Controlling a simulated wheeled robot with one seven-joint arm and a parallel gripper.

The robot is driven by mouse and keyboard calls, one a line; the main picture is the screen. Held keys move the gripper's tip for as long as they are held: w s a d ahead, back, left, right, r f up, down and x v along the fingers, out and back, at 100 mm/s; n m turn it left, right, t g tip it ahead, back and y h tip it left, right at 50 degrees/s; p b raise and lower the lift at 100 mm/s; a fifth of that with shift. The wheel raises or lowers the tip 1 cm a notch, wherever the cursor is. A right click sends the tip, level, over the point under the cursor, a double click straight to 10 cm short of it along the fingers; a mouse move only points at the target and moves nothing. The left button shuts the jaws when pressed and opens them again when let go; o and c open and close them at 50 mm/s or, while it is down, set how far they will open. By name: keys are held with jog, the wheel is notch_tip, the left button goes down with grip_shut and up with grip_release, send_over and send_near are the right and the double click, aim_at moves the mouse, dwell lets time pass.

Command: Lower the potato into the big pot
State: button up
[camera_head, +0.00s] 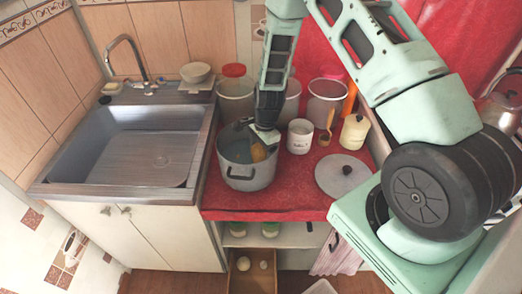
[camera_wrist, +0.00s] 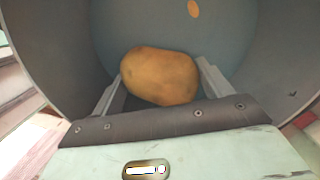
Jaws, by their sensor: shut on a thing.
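The big pot (camera_head: 236,172) is a grey metal pot with dark handles on the red counter, right of the sink. My gripper (camera_head: 264,146) reaches down into the pot's mouth from above. It is shut on the potato (camera_head: 259,153), a yellow-brown lump at the right inside of the pot. In the wrist view the potato (camera_wrist: 160,76) sits between my two fingers, with the pot's inner wall (camera_wrist: 50,50) around it. A small orange round piece (camera_wrist: 194,8) shows deeper in the pot. I cannot tell whether the potato touches the bottom.
A white mug (camera_head: 300,136), a cream jar (camera_head: 354,132) and a lid (camera_head: 342,175) stand right of the pot. Clear containers (camera_head: 236,98) stand behind it. The sink (camera_head: 130,150) is at left, a kettle (camera_head: 502,103) at far right. The red counter's front edge is bare.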

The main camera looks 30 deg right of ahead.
dwell(0.4)
jog(key=o, duration=1.1)
jog(key=r, duration=0.5)
jog(key=d+r+b, duration=0.1)
jog(key=r, duration=0.5)
jog(key=d+r+b, duration=0.1)
jog(key=r, duration=0.5)
jog(key=shift+r, duration=0.2)
jog(key=s+a+r+n, duration=0.4)
jog(key=s+a+n, duration=0.25)
jog(key=a, duration=0.25)
jog(key=s+a+r+n, duration=0.3)
jog(key=s+a+n, duration=0.35)
jog(key=a, duration=0.25)
jog(key=s+a+n, duration=0.1)
jog(key=s+n, duration=0.3)
jog(key=s+a+r+n, duration=0.1)
jog(key=s+n, duration=0.3)
jog(key=s, duration=0.1)
jog(key=s+a+r+n, duration=0.1)
jog(key=s+n, duration=0.3)
jog(key=shift+s+a+n+h, duration=0.3)
jog(key=shift+s+n+h, duration=0.1)
